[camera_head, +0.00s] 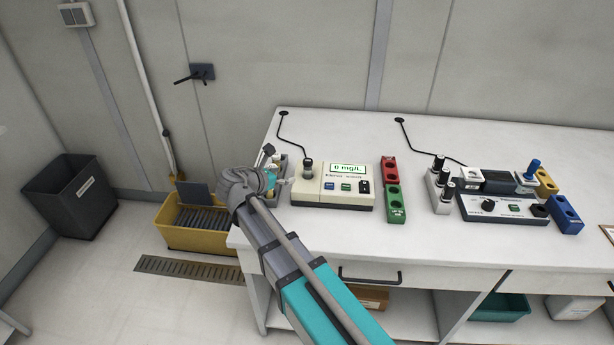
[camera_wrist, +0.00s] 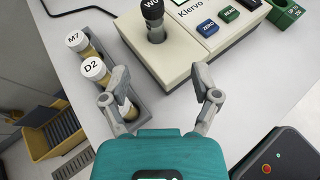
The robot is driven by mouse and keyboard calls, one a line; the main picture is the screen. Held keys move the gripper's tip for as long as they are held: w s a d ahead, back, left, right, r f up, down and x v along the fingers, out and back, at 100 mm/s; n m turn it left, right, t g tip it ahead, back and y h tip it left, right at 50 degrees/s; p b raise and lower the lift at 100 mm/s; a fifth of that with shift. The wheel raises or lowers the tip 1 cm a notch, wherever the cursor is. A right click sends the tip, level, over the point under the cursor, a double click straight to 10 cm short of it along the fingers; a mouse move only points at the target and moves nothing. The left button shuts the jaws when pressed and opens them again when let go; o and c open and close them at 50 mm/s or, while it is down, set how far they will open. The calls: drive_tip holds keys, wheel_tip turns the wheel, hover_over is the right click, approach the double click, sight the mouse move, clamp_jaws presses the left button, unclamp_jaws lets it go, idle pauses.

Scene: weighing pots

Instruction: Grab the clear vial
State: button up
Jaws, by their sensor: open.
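A black-capped vial (camera_wrist: 153,20) marked with a W stands upright in the beige meter (camera_wrist: 198,50), beyond the fingertips. Left of the gripper, white-capped vials M7 (camera_wrist: 78,42) and D2 (camera_wrist: 93,70) with yellowish contents stand in a grey rack (camera_wrist: 122,70). The left finger overlaps the rack's near end in the view. In the head view, black-capped vials (camera_head: 447,190) stand in a pale rack at right.
The meter shows 0 mg/L in the head view (camera_head: 345,168). Red (camera_head: 390,170) and green (camera_head: 394,204) blocks stand right of it. A second instrument (camera_head: 500,207) with blue and yellow blocks stands farther right. A yellow crate (camera_head: 200,238) sits on the floor left of the bench.

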sight(305, 168)
drive_tip(key=shift+a+r+n, duration=0.1)
drive_tip(key=shift+a+n, duration=0.2)
drive_tip(key=shift+a, duration=0.2)
drive_tip(key=b+x, duration=0.3)
drive_tip(key=x, duration=0.4)
drive_tip(key=shift+a, duration=0.1)
drive_tip(key=shift+x, duration=0.85)
drive_tip(key=shift+r, duration=0.1)
drive_tip(key=shift+w, duration=0.1)
